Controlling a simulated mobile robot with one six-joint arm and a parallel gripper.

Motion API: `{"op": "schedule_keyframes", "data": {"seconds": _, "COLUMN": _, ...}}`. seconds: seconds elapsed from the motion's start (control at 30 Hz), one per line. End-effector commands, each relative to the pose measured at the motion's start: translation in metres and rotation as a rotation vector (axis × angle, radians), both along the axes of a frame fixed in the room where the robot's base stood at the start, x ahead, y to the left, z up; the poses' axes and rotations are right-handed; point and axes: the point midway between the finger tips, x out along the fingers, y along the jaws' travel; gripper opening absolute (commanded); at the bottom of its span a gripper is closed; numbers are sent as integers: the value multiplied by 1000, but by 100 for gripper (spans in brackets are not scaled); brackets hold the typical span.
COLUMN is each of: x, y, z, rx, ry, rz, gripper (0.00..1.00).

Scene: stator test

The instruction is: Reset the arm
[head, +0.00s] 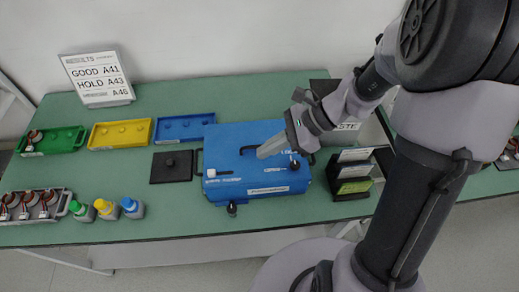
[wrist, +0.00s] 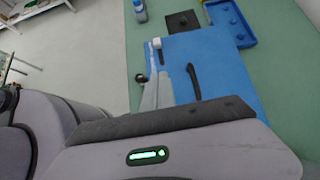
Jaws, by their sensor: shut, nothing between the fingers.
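My gripper (head: 262,153) is shut and empty in the head view. It is above the blue stator tester box (head: 235,186), near its right half. The wrist view shows the closed grey fingers (wrist: 157,93) over the left part of the same blue box (wrist: 215,70). A dark handle (wrist: 193,82) lies beside the fingers in that view. I cannot tell from these frames how high the fingers are above the box. My arm rises to the right of the box in the head view.
Green (head: 50,143), yellow (head: 120,126) and blue (head: 184,120) trays line the table's back. A results sign (head: 97,79) stands behind them. Bottles (head: 106,209) and a grey tray of parts (head: 62,205) are front left. A card rack (head: 349,194) stands right of the box.

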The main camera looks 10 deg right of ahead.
Motion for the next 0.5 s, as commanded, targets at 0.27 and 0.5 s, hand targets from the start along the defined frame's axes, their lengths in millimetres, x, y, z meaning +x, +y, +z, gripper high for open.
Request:
{"op": "schedule_keyframes", "data": {"seconds": 0.27, "x": 0, "y": 0, "z": -1, "rx": 0, "ry": 0, "rz": 0, "gripper": 0}}
{"op": "schedule_keyframes", "data": {"seconds": 0.5, "x": -19, "y": 4, "z": 26, "rx": -118, "ry": -151, "rz": 147, "gripper": 0}}
